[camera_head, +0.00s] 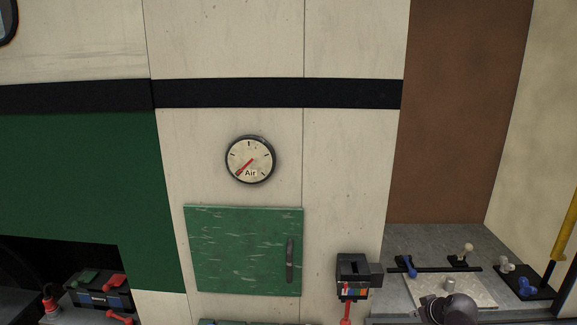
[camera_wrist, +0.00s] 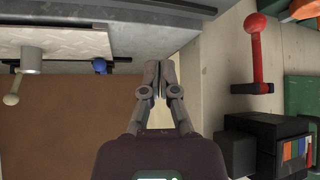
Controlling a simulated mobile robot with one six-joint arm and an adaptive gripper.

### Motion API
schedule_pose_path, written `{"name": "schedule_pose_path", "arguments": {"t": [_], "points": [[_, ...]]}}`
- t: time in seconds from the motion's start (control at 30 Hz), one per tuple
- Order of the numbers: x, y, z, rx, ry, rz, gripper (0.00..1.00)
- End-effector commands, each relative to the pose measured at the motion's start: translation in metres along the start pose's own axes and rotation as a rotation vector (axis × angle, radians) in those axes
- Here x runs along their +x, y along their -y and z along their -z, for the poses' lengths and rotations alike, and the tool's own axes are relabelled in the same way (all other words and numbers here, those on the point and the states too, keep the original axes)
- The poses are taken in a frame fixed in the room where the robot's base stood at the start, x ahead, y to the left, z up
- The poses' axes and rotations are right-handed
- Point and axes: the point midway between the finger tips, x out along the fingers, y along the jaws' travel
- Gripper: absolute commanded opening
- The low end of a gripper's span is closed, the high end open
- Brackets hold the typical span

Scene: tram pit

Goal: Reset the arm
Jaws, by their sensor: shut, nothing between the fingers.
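My gripper (camera_wrist: 159,68) shows in the wrist view with its two grey fingers together and nothing between them. It points toward the edge between a grey surface and a pale panel and seems clear of the objects around it. In the head view my gripper cannot be made out; a dark rounded part at the bottom right looks like part of my arm.
A red-knobbed lever (camera_wrist: 256,50) and a black box (camera_wrist: 265,135) are on the right in the wrist view. In the head view are an Air gauge (camera_head: 250,159), a shut green door (camera_head: 240,250), a grey bench (camera_head: 430,240) with levers, and a yellow bar (camera_head: 566,230).

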Motion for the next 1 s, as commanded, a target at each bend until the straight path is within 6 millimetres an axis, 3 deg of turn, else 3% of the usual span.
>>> {"name": "schedule_pose_path", "arguments": {"t": [0.3,0.6,0.8,1.0], "points": [[0.019,0.081,-0.006,0.085,0.235,0.086,0.0],[0.022,0.148,-0.02,0.171,0.482,0.062,0.0],[0.016,0.182,-0.03,0.225,0.621,-0.007,0.0],[0.011,0.201,-0.035,0.257,0.697,-0.068,0.0]]}}
